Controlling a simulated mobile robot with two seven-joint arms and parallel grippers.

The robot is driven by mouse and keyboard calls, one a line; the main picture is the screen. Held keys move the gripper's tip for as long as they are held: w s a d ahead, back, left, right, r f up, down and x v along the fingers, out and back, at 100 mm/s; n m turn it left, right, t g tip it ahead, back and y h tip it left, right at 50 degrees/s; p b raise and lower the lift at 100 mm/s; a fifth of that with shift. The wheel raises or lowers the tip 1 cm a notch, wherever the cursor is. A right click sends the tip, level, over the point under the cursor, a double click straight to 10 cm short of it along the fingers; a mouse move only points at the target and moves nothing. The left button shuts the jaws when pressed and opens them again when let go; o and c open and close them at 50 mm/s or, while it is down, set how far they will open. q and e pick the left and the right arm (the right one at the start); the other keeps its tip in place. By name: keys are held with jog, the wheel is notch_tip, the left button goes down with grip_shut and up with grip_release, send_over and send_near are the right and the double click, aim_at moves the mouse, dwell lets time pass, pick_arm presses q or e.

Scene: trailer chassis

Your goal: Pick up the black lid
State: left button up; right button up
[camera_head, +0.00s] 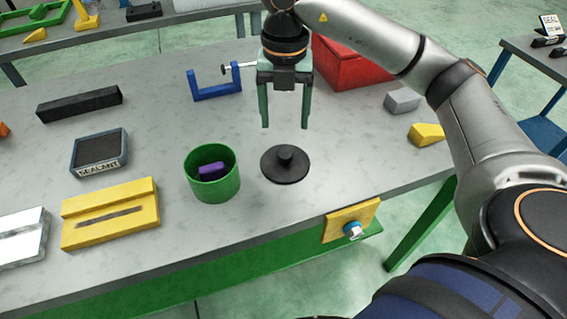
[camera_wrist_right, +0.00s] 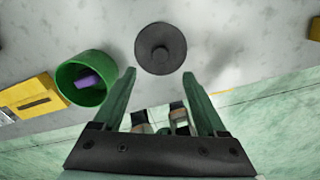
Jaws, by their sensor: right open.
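The black lid (camera_head: 285,164) is a flat round disc with a raised knob in its middle. It lies on the grey table just right of a green cup (camera_head: 212,175) that holds a purple object (camera_head: 211,170). My right gripper (camera_head: 285,126) has green fingers pointing down; it is open and empty, and appears to be above the lid. In the right wrist view the lid (camera_wrist_right: 160,48) shows beyond the fingertips, roughly centred between them, with the green cup (camera_wrist_right: 84,79) to its left. My left gripper is not in view.
A blue bracket (camera_head: 215,83) and a red box (camera_head: 345,64) stand towards the back. A grey block (camera_head: 402,101) and a yellow block (camera_head: 426,133) lie at the right. A yellow slotted block (camera_head: 110,213) and a sealant box (camera_head: 99,151) are at the left.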

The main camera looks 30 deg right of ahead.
aim_at(285, 153)
notch_tip(285, 153, down, 9)
jog(key=shift+r, duration=0.1)
dwell(0.4)
jog(key=shift+c, duration=0.3)
grip_shut()
